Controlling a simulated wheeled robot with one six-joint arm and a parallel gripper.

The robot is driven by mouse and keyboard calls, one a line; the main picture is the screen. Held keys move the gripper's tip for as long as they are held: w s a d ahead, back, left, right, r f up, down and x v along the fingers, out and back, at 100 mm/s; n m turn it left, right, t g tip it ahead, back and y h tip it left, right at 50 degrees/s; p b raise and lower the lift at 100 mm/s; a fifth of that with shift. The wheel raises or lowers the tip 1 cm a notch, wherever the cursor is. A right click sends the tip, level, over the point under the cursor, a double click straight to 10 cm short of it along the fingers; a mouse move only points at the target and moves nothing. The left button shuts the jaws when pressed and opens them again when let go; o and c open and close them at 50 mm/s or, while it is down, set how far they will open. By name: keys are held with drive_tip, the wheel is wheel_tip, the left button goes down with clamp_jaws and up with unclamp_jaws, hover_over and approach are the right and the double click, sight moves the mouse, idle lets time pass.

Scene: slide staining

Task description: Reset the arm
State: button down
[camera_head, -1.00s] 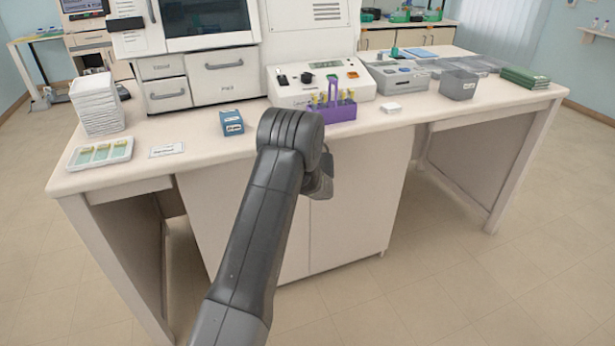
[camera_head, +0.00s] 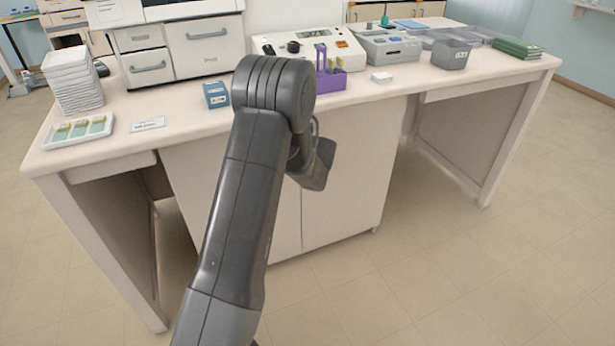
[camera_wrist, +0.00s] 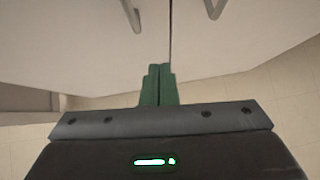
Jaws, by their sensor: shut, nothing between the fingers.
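My arm (camera_head: 240,200) rises from the bottom of the head view and bends at an elbow in front of the bench. Its wrist part hangs down at the right of the elbow, and the fingers do not show clearly there. In the wrist view my gripper (camera_wrist: 159,84) has its green fingers together with nothing between them. They point toward the white cabinet doors (camera_wrist: 90,50) under the bench, apart from anything I can make out.
The bench (camera_head: 190,125) carries a slide tray (camera_head: 60,140), a stack of white trays (camera_head: 75,80), a blue box (camera_head: 216,95), a purple rack (camera_head: 331,82), a grey bin (camera_head: 451,55) and green boxes (camera_head: 517,48). The floor (camera_head: 450,270) at the right is clear.

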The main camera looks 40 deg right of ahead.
drive_tip(key=shift+s+a+b, duration=0.1)
drive_tip(key=shift+s+a, duration=0.15)
drive_tip(key=shift+s, duration=0.4)
drive_tip(key=shift+s+a+b, duration=0.15)
drive_tip(key=shift+s+a, duration=0.1)
drive_tip(key=shift+s, duration=0.4)
drive_tip(key=shift+s+a+b, duration=0.1)
drive_tip(key=shift+s+a, duration=0.15)
drive_tip(key=shift+s, duration=0.4)
drive_tip(key=w+d+p, duration=0.4)
drive_tip(key=w, duration=0.7)
drive_tip(key=shift+d, duration=0.35)
